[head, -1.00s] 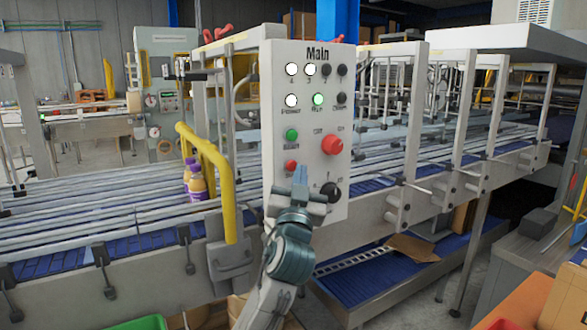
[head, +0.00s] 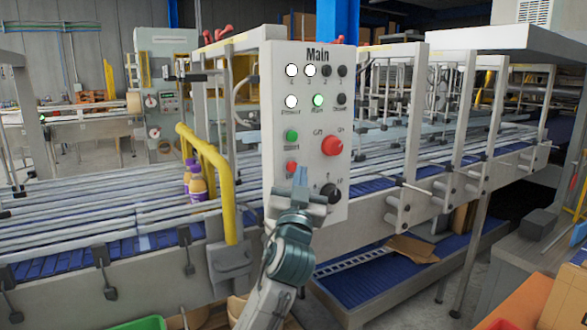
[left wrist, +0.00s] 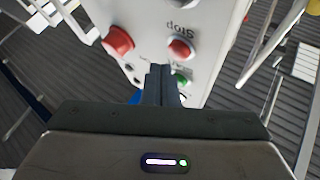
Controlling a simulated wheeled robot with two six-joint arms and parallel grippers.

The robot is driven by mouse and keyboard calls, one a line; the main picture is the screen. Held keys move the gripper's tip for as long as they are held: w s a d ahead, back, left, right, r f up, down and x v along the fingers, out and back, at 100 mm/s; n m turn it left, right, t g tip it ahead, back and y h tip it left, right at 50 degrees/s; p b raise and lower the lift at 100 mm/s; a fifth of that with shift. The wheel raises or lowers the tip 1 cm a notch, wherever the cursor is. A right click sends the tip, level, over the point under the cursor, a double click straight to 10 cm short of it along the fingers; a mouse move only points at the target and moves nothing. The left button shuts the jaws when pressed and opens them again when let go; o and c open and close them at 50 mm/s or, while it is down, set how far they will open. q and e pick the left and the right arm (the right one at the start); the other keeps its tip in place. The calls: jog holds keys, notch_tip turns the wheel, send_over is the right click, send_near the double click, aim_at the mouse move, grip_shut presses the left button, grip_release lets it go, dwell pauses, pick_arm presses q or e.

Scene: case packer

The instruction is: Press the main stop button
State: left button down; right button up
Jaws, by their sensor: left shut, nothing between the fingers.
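The grey control panel (head: 276,215) marked "Main" stands upright in the middle of the head view. Its small red stop button (head: 291,167) sits below the green start button (head: 291,136). In the left wrist view the stop button (left wrist: 181,49) is beside an upside-down "Stop" label. My left gripper (head: 300,174) is shut and empty, just below and right of the stop button in the head view. In the left wrist view its closed fingertips (left wrist: 160,69) point at the panel, close to the button; I cannot tell whether they touch. My right gripper is out of view.
A larger red knob (head: 332,145) and a black knob (head: 330,193) are on the same panel, close to my gripper. A yellow guard rail (head: 228,195) stands left of the panel. Bottles (head: 197,184) stand on the conveyor behind it.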

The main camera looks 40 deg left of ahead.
pick_arm(q)
jog(key=shift+a, duration=0.1)
dwell(0.7)
jog(key=shift+w+a, duration=0.2)
jog(key=shift+a, duration=0.15)
jog(key=shift+w+a+b, duration=0.2)
jog(key=shift+a+b, duration=0.2)
jog(key=shift+b, duration=0.15)
dwell(0.6)
jog(key=shift+s+d, duration=0.1)
jog(key=shift+d, duration=0.05)
dwell(0.3)
jog(key=shift+s+d, duration=0.25)
jog(key=shift+d, duration=0.45)
jog(key=d, duration=0.1)
jog(key=s+d, duration=0.1)
jog(key=d, duration=0.1)
jog(key=s+d+p, duration=0.1)
jog(key=shift+d, duration=0.3)
dwell(0.7)
